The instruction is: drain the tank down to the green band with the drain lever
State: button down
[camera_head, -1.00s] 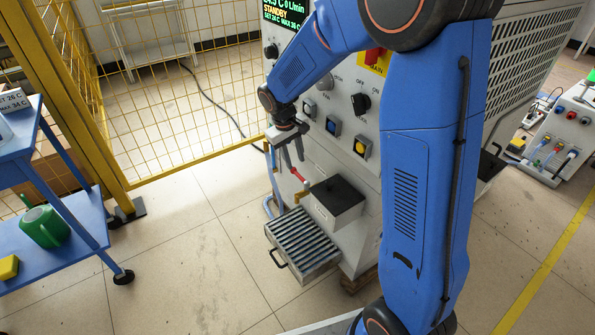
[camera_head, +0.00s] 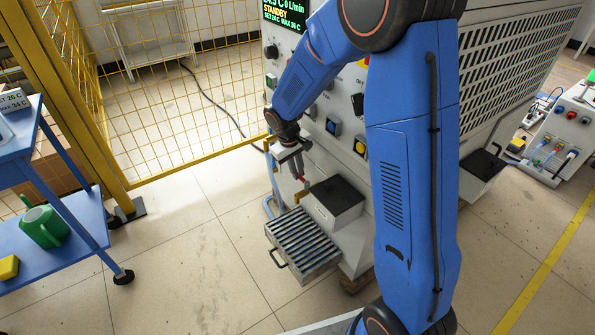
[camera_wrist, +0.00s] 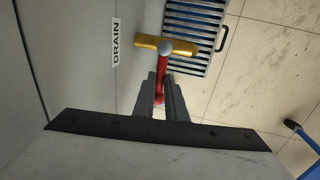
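The red drain lever (camera_wrist: 161,72) shows in the wrist view on a brass-coloured valve (camera_wrist: 178,46), beside a label reading DRAIN (camera_wrist: 116,41). In the head view the lever (camera_head: 302,179) is small and partly hidden by my gripper (camera_head: 298,165). In the wrist view the two grey fingers of my gripper (camera_wrist: 161,82) stand on either side of the lever's near end. They look open around it, and I cannot tell whether either touches it. The tank's level and its green band are not visible in these views.
A slatted drain tray (camera_head: 303,240) and a dark-topped box (camera_head: 337,198) sit low on the machine, close to the lever. A yellow mesh fence (camera_head: 165,95) stands to the left. A blue cart (camera_head: 75,238) holds a green watering can (camera_head: 44,227). The display (camera_head: 284,12) reads STANDBY.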

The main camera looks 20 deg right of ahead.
jog(key=shift+s+a+n+t, duration=0.15)
jog(key=shift+s+a+n, duration=0.15)
jog(key=shift+n, duration=0.6)
jog(key=shift+s+a+n+t, duration=0.2)
jog(key=shift+a+n, duration=0.1)
jog(key=shift+n, duration=0.6)
jog(key=shift+s+a+n+t, duration=0.15)
jog(key=shift+s+a+n, duration=0.15)
jog(key=shift+n, duration=0.6)
jog(key=shift+w, duration=0.1)
jog(key=c, duration=1.8)
grip_release()
jog(key=shift+r, duration=0.1)
jog(key=v, duration=1.7)
jog(key=shift+d+r, duration=0.15)
jog(key=shift+d, duration=0.1)
